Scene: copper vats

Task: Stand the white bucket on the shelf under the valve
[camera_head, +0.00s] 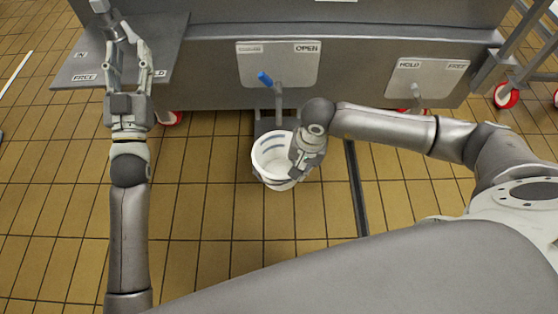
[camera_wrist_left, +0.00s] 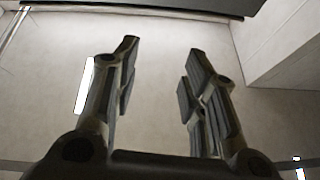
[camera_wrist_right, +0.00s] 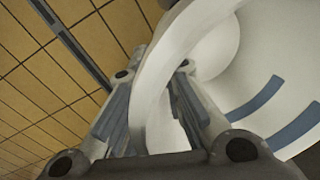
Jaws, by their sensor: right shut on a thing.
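The white bucket (camera_head: 266,172), with grey-blue stripes inside, is upright or nearly so, just below the valve in the head view. My right gripper (camera_head: 298,162) is shut on its right rim; the right wrist view shows the bucket wall (camera_wrist_right: 152,85) between the fingers. The valve has a blue handle (camera_head: 265,78) and a grey spout (camera_head: 278,100) pointing down. A dark shelf (camera_head: 264,125) shows behind the bucket, mostly hidden by it. I cannot tell whether the bucket touches the shelf. My left gripper (camera_head: 129,68) is open and empty; its spread fingers show in the left wrist view (camera_wrist_left: 160,75).
A grey panel (camera_head: 279,63) marked OPEN backs the valve. Another panel (camera_head: 425,80) marked HOLD and FREE is at the right. A grey side plate (camera_head: 90,55) lies near my left gripper. Red casters (camera_head: 506,96) stand at the right. The tiled floor in front is clear.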

